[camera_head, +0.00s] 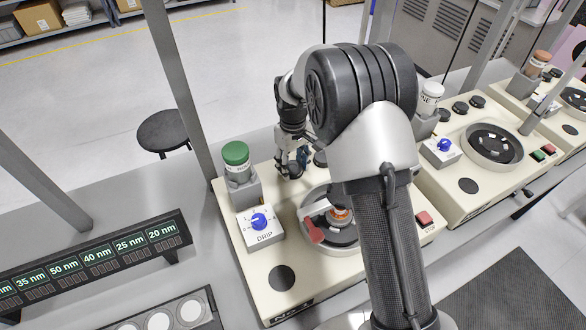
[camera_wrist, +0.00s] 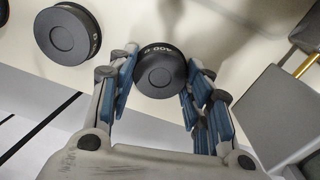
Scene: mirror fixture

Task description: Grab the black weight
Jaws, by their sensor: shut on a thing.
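A second, larger-looking black weight (camera_wrist: 68,33) sits to the left in the wrist view, apart from the fingers.
A green-capped bottle (camera_head: 236,158) in a grey holder and a DRIP box (camera_head: 260,224) with a blue knob stand left of my gripper. A second similar machine (camera_head: 470,185) is to the right.

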